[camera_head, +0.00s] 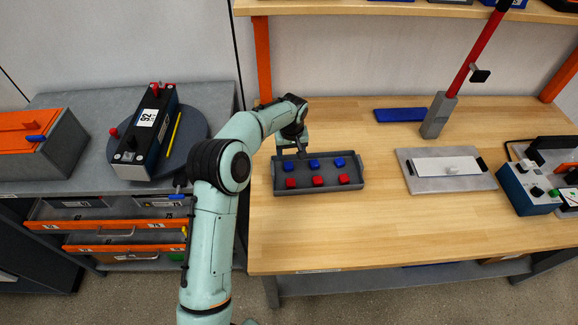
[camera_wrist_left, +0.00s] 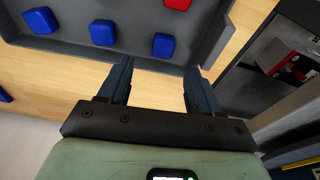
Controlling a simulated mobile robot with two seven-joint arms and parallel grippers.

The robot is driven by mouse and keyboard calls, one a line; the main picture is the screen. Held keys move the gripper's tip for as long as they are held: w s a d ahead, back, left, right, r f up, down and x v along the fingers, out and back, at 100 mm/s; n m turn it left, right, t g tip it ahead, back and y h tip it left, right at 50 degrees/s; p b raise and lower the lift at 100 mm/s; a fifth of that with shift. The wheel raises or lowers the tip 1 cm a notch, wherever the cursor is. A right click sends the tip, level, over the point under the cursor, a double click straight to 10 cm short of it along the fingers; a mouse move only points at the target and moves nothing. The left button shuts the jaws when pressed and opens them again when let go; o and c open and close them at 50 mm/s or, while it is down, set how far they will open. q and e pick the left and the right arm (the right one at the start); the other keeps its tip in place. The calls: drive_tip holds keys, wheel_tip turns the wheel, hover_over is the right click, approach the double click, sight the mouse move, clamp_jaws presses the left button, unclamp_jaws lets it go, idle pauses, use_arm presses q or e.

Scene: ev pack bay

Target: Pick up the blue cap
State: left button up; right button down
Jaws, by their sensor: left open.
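A grey tray (camera_head: 350,187) on the wooden bench holds a back row of three blue caps, left (camera_head: 289,163), middle (camera_head: 314,163) and right (camera_head: 339,161). Three red caps (camera_head: 317,181) form its front row. My left gripper (camera_head: 291,156) is over the tray's back left part, close to the left blue cap. In the left wrist view my left gripper (camera_wrist_left: 158,72) is open with nothing between its fingers. The nearest blue cap (camera_wrist_left: 167,45) lies just beyond the fingertips, inside the tray wall (camera_wrist_left: 140,62). My right gripper is in neither view.
A press with a red lever (camera_head: 478,55) and a plate with a white block (camera_head: 447,165) stand right of the tray. A blue mat (camera_head: 400,115) lies behind. A battery module (camera_head: 147,135) sits on the left cabinet. The bench front is clear.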

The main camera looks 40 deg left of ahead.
sight(289, 165)
use_arm(q)
drive_tip(key=shift+w+f, duration=0.2)
drive_tip(key=shift+f, duration=0.5)
drive_tip(key=f, duration=0.4)
drive_tip(key=shift+s+a+f, duration=0.15)
drive_tip(key=shift+s+a, duration=0.05)
drive_tip(key=shift+a, duration=0.2)
drive_tip(key=shift+w+f, duration=0.15)
drive_tip(key=shift+f, duration=0.25)
drive_tip(key=c, duration=1.1)
